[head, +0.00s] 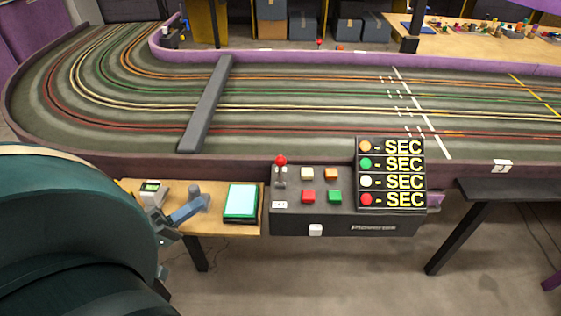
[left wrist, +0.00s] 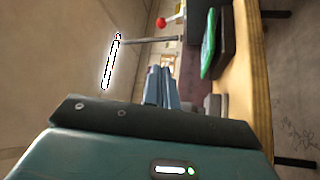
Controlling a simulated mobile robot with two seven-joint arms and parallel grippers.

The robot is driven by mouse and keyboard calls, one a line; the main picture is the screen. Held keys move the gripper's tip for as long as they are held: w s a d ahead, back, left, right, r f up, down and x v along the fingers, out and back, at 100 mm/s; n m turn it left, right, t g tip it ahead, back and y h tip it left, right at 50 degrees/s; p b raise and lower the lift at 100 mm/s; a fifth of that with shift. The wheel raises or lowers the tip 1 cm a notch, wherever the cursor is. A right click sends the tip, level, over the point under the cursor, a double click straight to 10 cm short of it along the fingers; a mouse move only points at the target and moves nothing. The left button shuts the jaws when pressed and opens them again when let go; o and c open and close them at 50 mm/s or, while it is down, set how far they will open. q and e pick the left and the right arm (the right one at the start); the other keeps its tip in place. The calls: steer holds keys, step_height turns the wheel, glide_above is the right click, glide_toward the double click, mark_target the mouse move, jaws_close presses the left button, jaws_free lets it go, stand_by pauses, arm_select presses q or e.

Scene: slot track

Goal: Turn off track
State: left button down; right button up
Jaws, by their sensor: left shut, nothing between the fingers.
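The black control box (head: 350,222) of the slot track stands at the track's near edge. It has a lever with a red knob (head: 280,161), which stands upright at its left end, several coloured buttons, a white button (head: 315,230) on its front face and a display (head: 391,174) with lit "SEC" rows. My left gripper (head: 187,210) is shut and empty over the small wooden table, left of the box and apart from it. Its blue-grey fingers (left wrist: 160,86) also show in the left wrist view, with a red ball (left wrist: 161,23) beyond them. My right gripper is out of view.
A tablet with a pale green screen (head: 241,202) lies on the wooden table (head: 228,228) between my left gripper and the box. The track (head: 300,110) with a grey bridge (head: 206,105) spreads behind. A dark table (head: 510,188) stands at right.

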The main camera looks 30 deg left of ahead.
arm_select(q)
steer(key=shift+s, duration=0.1)
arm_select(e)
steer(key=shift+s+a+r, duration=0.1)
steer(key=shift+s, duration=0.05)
arm_select(q)
steer(key=shift+r, duration=0.1)
steer(key=b, duration=0.3)
glide_toward(280, 172)
steer(key=w+r, duration=0.5)
steer(key=w, duration=0.3)
steer(key=shift+w, duration=0.8)
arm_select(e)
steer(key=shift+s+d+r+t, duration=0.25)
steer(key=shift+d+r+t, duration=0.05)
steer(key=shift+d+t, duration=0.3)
arm_select(q)
steer(key=shift+s, duration=0.1)
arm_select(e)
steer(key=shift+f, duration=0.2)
arm_select(q)
steer(key=shift+s+d+r+m+h, duration=0.1)
steer(key=shift+s+d+m+h, duration=0.1)
steer(key=shift+m+h, duration=0.35)
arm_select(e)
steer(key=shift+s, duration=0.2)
